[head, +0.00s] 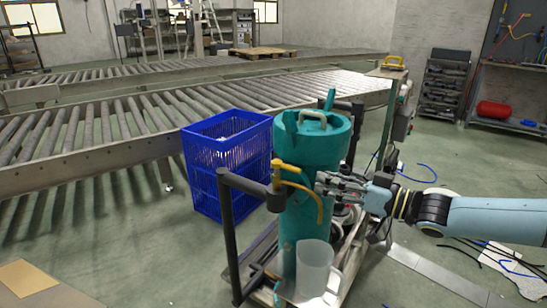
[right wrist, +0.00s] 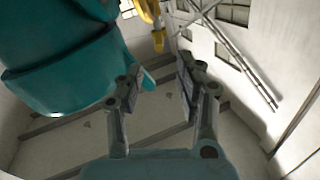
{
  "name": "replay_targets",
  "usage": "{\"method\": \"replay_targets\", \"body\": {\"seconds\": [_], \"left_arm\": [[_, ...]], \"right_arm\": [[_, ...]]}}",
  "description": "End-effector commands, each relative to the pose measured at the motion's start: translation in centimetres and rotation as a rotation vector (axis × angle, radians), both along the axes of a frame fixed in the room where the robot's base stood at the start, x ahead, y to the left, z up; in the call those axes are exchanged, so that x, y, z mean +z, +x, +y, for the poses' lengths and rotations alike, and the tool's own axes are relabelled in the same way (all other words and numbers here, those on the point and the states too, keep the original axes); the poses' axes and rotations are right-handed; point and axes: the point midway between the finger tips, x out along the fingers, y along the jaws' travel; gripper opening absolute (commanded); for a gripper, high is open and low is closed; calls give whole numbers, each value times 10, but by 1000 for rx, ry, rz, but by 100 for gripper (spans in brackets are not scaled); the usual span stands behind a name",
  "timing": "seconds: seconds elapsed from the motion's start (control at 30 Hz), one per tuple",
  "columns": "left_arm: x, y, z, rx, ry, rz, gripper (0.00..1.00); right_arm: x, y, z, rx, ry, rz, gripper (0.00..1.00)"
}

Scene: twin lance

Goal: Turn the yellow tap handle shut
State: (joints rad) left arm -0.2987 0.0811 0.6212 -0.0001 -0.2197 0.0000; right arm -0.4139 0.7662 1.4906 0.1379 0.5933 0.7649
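The yellow tap handle (head: 286,166) sits on top of the tap at the front of a teal drum (head: 312,140). A curved yellow spout (head: 319,205) hangs from the tap toward a translucent container (head: 314,265). My right gripper (head: 322,184) is beside the drum, just right of the spout. Whether it touches the spout or drum I cannot tell. In the right wrist view its two fingers (right wrist: 155,80) are apart with nothing between them. A yellow part (right wrist: 151,14) shows beyond them at the top, with the drum (right wrist: 60,60) at left. My left gripper is out of view.
The drum stands on a cart with dark upright posts (head: 228,225) close to the tap. Blue crates (head: 222,150) stand behind left, before a roller conveyor (head: 120,115). Blue hoses (head: 425,172) and papers (head: 510,262) lie on the floor at right.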

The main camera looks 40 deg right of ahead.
Motion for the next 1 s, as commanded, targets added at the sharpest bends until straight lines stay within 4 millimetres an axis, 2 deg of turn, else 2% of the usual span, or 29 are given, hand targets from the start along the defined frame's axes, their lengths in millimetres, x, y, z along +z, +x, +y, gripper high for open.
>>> {"method": "replay_targets", "body": {"seconds": [0.17,0.3,0.53,0.7,0.97,1.0], "left_arm": [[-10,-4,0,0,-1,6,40],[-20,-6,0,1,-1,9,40],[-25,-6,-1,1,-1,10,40],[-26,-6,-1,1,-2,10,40],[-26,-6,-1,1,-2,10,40],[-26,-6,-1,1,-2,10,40]], "right_arm": [[-3,23,7,-2,1,-5,36],[-4,52,15,-4,1,-5,36],[-2,88,25,-4,1,-2,36],[-2,100,29,-3,1,0,36],[-2,101,29,-3,0,2,36],[-2,101,29,-3,0,1,33]]}}
